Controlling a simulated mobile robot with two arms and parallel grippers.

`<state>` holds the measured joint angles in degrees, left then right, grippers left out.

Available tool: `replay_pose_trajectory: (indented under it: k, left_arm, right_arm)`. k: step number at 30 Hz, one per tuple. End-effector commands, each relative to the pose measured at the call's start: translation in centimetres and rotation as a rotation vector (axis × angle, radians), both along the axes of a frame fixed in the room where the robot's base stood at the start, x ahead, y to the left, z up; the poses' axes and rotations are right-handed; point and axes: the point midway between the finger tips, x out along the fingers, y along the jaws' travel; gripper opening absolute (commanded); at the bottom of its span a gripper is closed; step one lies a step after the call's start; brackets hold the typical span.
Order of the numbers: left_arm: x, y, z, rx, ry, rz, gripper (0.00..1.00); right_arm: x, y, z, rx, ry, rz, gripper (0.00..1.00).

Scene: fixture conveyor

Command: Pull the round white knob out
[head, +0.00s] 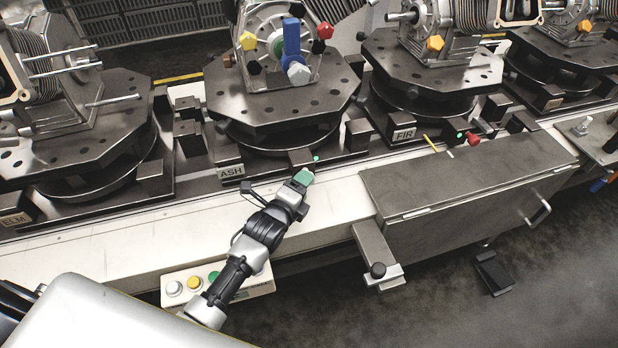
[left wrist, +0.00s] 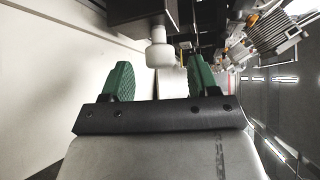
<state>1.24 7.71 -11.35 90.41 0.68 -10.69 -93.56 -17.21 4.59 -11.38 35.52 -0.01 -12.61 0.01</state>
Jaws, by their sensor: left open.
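The round white knob (left wrist: 160,54) shows in the left wrist view on a short white stem, in front of a dark block. In the head view I cannot make it out; my gripper covers that spot. My left gripper (head: 303,178) reaches to the front of the ASH station. Its green fingers are open, and the left wrist view shows the gripper (left wrist: 160,70) with the knob in line with the gap between the fingertips. I see no finger touching it. My right gripper is not in view.
Dark octagonal fixtures stand along the conveyor, with ASH (head: 231,172) and FIR (head: 404,134) plates. A button box (head: 217,286) lies below my left arm. A grey cabinet (head: 470,180) and a black-knobbed bracket (head: 378,255) stand to the right. The pale rail (head: 100,250) is mostly bare.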

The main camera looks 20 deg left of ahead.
Motion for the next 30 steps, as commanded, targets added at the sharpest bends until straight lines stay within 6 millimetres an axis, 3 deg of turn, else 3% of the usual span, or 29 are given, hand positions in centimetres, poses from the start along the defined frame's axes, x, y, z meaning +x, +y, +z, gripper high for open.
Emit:
replay_pose_trajectory:
  k: [3,9,19,30]
  left_arm:
    - [2.0,-0.4,-0.4,-0.001,-0.001,0.000,0.60]
    - [3.7,-0.7,-0.7,-0.001,0.000,0.000,0.60]
    - [4.0,-0.7,-0.8,-0.001,0.001,0.000,0.60]
    - [4.0,-0.7,-0.8,-0.001,0.001,0.000,0.05]
  right_arm:
    - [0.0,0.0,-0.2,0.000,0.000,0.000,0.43]
    - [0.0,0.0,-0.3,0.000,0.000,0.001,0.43]
    - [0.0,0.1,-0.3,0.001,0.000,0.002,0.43]
    - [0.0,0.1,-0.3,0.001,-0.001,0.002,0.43]
